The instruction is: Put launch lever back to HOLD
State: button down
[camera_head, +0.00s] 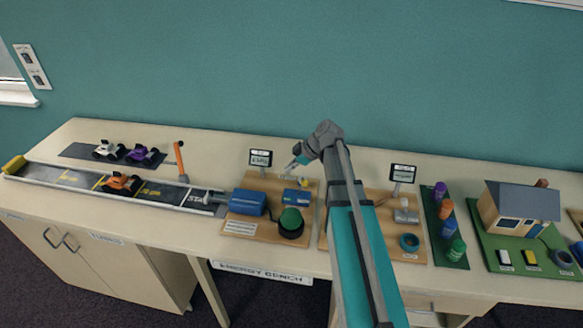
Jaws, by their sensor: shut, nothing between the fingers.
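An orange upright lever (179,160), which looks like the launch lever, stands at the back edge of the grey track (60,178) near its START end. It leans slightly to the left at its top. Any HOLD marking is too small to read. My gripper (290,168) is to the right of the lever, clearly apart from it, above the back of a wooden board. It is small in the view, shut and empty. My arm reaches in from the lower right and bends at the elbow above the table.
An orange car (120,183) sits on the track; white (108,149) and purple (141,154) cars stand behind it. The wooden board (270,233) bears a blue box (249,203), a green dome (291,220) and a small display (260,158). Tabletop between lever and display is clear.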

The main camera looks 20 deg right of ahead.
aim_at(303, 181)
jog(key=p+v, duration=0.5)
jog(key=v, duration=0.3)
jog(key=shift+s+d, duration=0.25)
jog(key=shift+d, duration=0.35)
jog(key=shift+f, duration=0.15)
jog(key=s+a+f+m+g+h, duration=0.3)
jog(key=s+a+m+h, duration=0.4)
jog(key=s+a+m, duration=0.5)
jog(key=shift+s+a+f+m, duration=0.4)
jog(key=shift+s+f+m, duration=0.25)
jog(key=shift+s+m, duration=0.75)
jog(key=shift+s+n, duration=0.25)
jog(key=shift+n, duration=0.05)
jog(key=shift+s, duration=0.15)
